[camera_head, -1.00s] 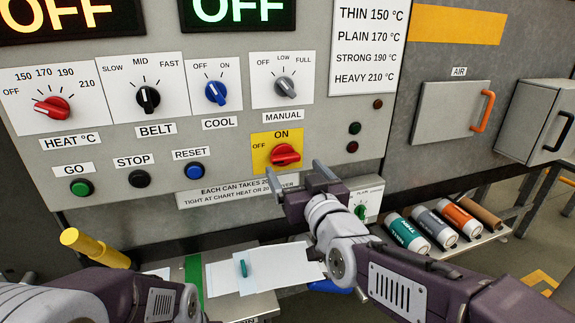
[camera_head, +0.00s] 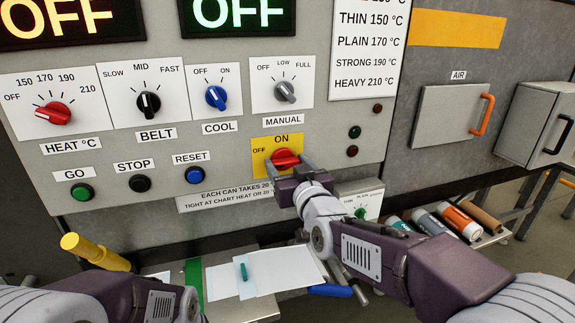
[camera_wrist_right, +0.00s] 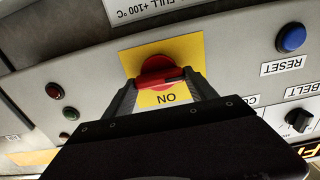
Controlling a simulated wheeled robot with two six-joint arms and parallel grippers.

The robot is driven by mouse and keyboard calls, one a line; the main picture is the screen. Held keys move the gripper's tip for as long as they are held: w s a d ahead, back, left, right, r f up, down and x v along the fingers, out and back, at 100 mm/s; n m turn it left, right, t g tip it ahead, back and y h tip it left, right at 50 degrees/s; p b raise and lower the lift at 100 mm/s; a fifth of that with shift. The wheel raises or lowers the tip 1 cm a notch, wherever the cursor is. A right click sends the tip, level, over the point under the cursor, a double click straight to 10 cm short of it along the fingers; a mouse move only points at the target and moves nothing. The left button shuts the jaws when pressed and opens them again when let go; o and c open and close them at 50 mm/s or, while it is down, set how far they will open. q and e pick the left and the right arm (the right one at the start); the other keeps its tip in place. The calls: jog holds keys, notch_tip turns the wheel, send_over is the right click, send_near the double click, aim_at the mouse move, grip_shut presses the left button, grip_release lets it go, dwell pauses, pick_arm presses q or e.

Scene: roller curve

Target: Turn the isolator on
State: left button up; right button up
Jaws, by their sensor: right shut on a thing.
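The isolator is a red rotary knob (camera_head: 284,158) on a yellow plate (camera_head: 262,146) marked OFF at its left and ON at its top. My right gripper (camera_head: 289,166) is at the knob from below, its two fingers on either side of it and shut on it. The right wrist view shows the red knob (camera_wrist_right: 158,70) between the fingertips, with ON on the plate. The knob's handle appears to lie roughly crosswise, toward OFF; the fingers partly hide it. My left arm is at the lower left of the head view, its fingers out of view.
Above are the red heat knob (camera_head: 53,114), black belt knob (camera_head: 149,104), blue cool knob (camera_head: 216,97) and grey manual knob (camera_head: 285,92). The blue reset button (camera_head: 195,175) is left of the isolator. Two displays above read OFF. Several cans (camera_head: 432,224) lie at the right.

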jog(key=m+b, duration=0.4)
jog(key=shift+f, duration=0.25)
jog(key=m+b, duration=0.3)
jog(key=m, duration=0.1)
jog(key=shift+d+m+b, duration=0.15)
jog(key=shift+m+b, duration=0.2)
jog(key=shift+m, duration=0.05)
jog(key=m+b, duration=0.2)
jog(key=m, duration=0.2)
jog(key=shift+w, duration=0.1)
jog(key=shift+m+b, duration=0.8)
jog(key=shift+m, duration=1.7)
jog(key=o, duration=1.4)
jog(key=shift+c, duration=0.2)
